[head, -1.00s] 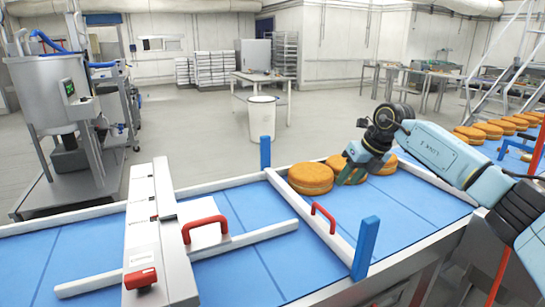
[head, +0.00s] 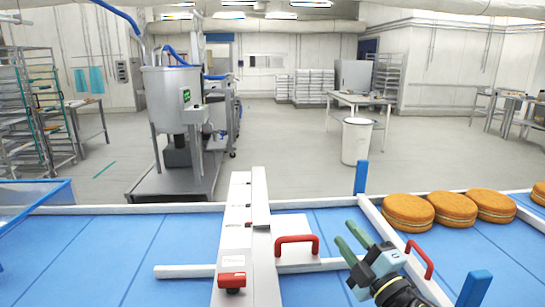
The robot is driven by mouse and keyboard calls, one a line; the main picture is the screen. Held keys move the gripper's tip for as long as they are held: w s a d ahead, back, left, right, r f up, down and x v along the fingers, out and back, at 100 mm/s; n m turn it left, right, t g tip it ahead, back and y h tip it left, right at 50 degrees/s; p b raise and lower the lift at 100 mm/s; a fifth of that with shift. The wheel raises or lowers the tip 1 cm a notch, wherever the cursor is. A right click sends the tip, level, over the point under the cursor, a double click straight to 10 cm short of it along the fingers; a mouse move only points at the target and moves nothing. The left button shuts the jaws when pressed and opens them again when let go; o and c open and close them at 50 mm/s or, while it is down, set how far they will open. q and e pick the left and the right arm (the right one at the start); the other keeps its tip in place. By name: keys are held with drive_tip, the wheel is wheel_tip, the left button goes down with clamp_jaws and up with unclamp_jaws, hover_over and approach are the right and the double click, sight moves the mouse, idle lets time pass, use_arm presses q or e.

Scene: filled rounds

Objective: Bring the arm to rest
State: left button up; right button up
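My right gripper (head: 350,241) shows in the head view at the lower middle right. Its two green fingers are apart with nothing between them, and they point up and left over the blue belt. It is just right of the red handle (head: 297,240) on the white cross piece and left of the white guide bar with its own red handle (head: 419,257). Filled rounds (head: 408,213) stand in a row on the belt at the right, away from the gripper. My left gripper is not in view.
A white and grey device (head: 240,240) with a red knob spans the blue belt (head: 100,255). Blue posts (head: 361,177) rise at the guide bar's ends. A blue tray (head: 35,197) is at the left edge. A steel vessel (head: 175,98) and white bin (head: 356,141) stand behind. The left belt is clear.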

drive_tip(key=s+d+f+m+g+h, duration=0.3)
drive_tip(key=s+f+m+h, duration=0.2)
drive_tip(key=s+f+m, duration=0.15)
drive_tip(key=s+d+f+m+g+h, duration=0.3)
drive_tip(key=s+d+f+m+h, duration=0.15)
drive_tip(key=f+m, duration=0.3)
drive_tip(key=s+a+f+m+g, duration=0.1)
drive_tip(key=s+f+g, duration=0.2)
drive_tip(key=s, duration=0.4)
drive_tip(key=s+f+m+g+y, duration=0.1)
drive_tip(key=s+f+m+g, duration=0.15)
drive_tip(key=s, duration=0.55)
drive_tip(key=s+a+f+g, duration=0.1)
drive_tip(key=s+f+g, duration=0.3)
drive_tip(key=s, duration=0.3)
wheel_tip(320, 180, down, 24)
drive_tip(key=s+g, duration=0.1)
drive_tip(key=s+d+f, duration=0.1)
drive_tip(key=s+f, duration=0.6)
drive_tip(key=s, duration=0.1)
drive_tip(key=s+d+f+g, duration=0.1)
drive_tip(key=s+d+f, duration=0.1)
drive_tip(key=s+f, duration=0.6)
drive_tip(key=shift+s+d+f, duration=0.25)
drive_tip(key=shift+s, duration=0.15)
